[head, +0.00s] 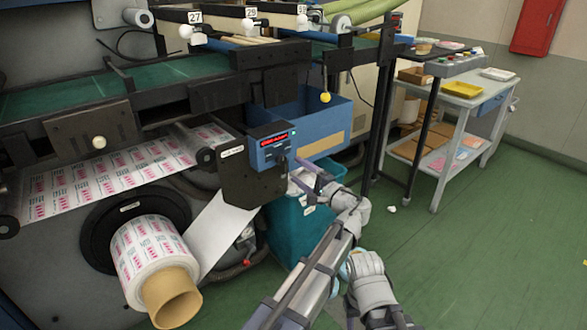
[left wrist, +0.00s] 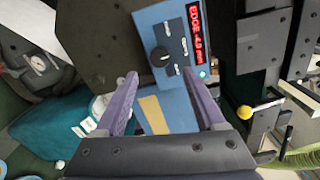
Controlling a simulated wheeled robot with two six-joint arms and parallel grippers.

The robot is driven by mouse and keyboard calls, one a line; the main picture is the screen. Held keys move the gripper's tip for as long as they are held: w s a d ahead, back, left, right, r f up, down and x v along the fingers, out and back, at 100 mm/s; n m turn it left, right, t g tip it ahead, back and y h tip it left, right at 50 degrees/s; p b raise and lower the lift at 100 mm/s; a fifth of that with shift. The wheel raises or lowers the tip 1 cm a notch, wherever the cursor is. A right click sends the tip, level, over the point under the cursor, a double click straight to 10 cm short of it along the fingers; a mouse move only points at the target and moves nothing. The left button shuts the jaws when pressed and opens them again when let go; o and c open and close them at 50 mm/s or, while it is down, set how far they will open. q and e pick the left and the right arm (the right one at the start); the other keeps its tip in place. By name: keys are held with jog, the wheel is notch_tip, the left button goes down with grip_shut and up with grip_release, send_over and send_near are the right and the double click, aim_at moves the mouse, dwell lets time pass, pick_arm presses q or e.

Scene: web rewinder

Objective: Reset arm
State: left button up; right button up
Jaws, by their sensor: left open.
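My left gripper (head: 308,178) is open, with its two purple fingers apart in front of the blue control box (head: 272,145). My left arm reaches up from the bottom of the head view.
A printed web runs to a roll (head: 150,255) at lower left. A teal bin (head: 290,232) stands below the control box, with a blue box (head: 320,115) behind. A yellow ball knob (head: 325,97) hangs nearby. A grey cart (head: 455,95) stands right; the green floor (head: 480,240) is mostly clear.

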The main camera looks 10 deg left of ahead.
pick_arm(q)
jog(key=shift+s+d, duration=0.1)
jog(key=shift+d, duration=0.05)
jog(key=s+a+f+n+g+h, duration=0.2)
jog(key=s+a+f+n+g, duration=0.15)
jog(key=s+a+f, duration=0.35)
jog(key=s+d+f+n+g+h, duration=0.1)
jog(key=s+f+n+g+h, duration=0.6)
jog(key=s+f, duration=0.6)
jog(key=s+d+f+m+h, duration=0.1)
jog(key=s+d+m+h, duration=0.1)
jog(key=s+d, duration=0.45)
jog(key=s+d+f+m+h, duration=0.1)
jog(key=s+d+m+h, duration=0.2)
jog(key=d, duration=0.6)
notch_tip(320, 180, up, 18)
jog(key=s+y+p, duration=0.1)
jog(key=p, duration=1.6)
jog(key=shift+s+g+p, duration=0.25)
jog(key=shift+g+p, duration=0.1)
